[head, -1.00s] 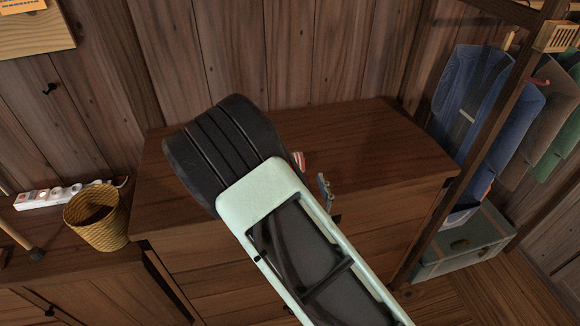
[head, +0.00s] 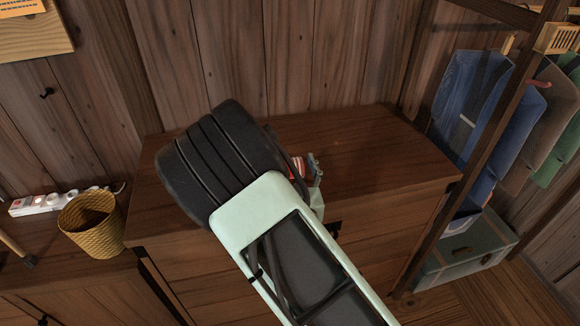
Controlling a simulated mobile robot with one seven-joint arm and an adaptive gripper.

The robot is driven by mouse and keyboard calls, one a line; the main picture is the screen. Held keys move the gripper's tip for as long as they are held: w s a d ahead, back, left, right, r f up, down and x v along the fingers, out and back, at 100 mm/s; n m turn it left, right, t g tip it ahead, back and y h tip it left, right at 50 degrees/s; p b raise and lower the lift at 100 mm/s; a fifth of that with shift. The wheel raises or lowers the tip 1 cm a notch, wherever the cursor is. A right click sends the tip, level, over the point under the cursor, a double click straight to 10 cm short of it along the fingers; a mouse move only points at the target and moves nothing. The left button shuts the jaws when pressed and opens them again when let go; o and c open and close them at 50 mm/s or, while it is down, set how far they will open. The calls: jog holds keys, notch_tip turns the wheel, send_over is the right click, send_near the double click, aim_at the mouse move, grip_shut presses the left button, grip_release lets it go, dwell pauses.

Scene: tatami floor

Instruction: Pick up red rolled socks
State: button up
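A small red and white item (head: 296,167), likely the red rolled socks, shows on top of the brown wooden dresser (head: 385,150). Most of it is hidden behind my arm. My gripper (head: 315,170) is close beside it on the right, and only a small grey part of it shows past my arm. I cannot tell whether the fingers touch the item or whether they are open or shut.
The right part of the dresser top is clear. A wicker basket (head: 90,222) and a white power strip (head: 48,203) are on a lower cabinet at the left. Clothes (head: 485,110) hang on a wooden rack at the right, above a grey-green case (head: 462,252). A plank wall stands behind.

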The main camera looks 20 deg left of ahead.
jog(key=shift+w, duration=0.2)
jog(key=c, duration=1)
jog(key=shift+r, duration=0.1)
